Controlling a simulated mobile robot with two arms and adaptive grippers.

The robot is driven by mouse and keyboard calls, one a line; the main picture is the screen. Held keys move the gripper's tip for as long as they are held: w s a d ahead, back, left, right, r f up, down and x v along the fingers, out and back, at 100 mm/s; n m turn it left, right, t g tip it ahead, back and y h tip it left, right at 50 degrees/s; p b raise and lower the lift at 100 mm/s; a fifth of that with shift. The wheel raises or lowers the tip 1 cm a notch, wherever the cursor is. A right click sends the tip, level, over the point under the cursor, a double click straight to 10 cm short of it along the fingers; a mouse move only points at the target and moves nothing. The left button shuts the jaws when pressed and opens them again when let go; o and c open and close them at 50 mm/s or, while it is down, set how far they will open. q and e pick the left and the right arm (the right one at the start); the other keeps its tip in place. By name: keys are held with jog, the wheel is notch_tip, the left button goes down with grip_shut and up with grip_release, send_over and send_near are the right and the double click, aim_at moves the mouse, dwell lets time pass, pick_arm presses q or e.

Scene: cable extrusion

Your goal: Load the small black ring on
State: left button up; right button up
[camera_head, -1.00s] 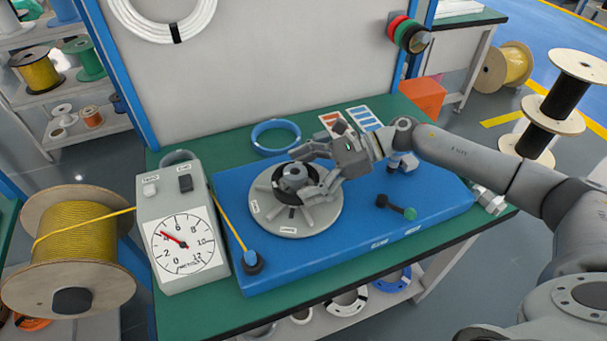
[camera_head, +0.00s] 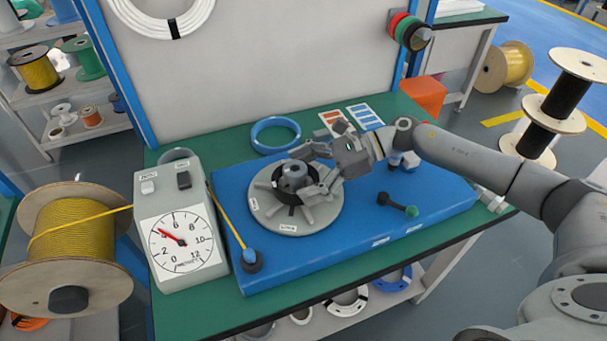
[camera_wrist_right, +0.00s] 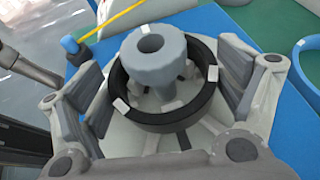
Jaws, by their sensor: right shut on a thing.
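The small black ring (camera_wrist_right: 200,112) lies around the grey hub (camera_wrist_right: 155,68) of the round plate in the right wrist view. In the head view the ring (camera_head: 287,197) shows partly as a dark band around the hub (camera_head: 293,175). My right gripper (camera_head: 318,172) reaches in from the right with one finger on each side of the ring. Whether the ring rests fully on the plate is unclear. My left gripper is out of view.
The round grey plate (camera_head: 312,218) with spokes sits on a blue base (camera_head: 350,247). A dial box (camera_head: 180,240) and yellow cable spool (camera_head: 75,240) stand left. A larger blue ring (camera_head: 276,147) lies behind. A green-knobbed black lever (camera_head: 397,204) is at right.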

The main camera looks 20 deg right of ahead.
dwell(0.3)
jog(key=o, duration=0.8)
jog(key=shift+c, duration=0.2)
jog(key=shift+r+p, duration=1.9)
jog(key=shift+r, duration=2.1)
jog(key=shift+s+f, duration=0.1)
jog(key=shift+f, duration=0.05)
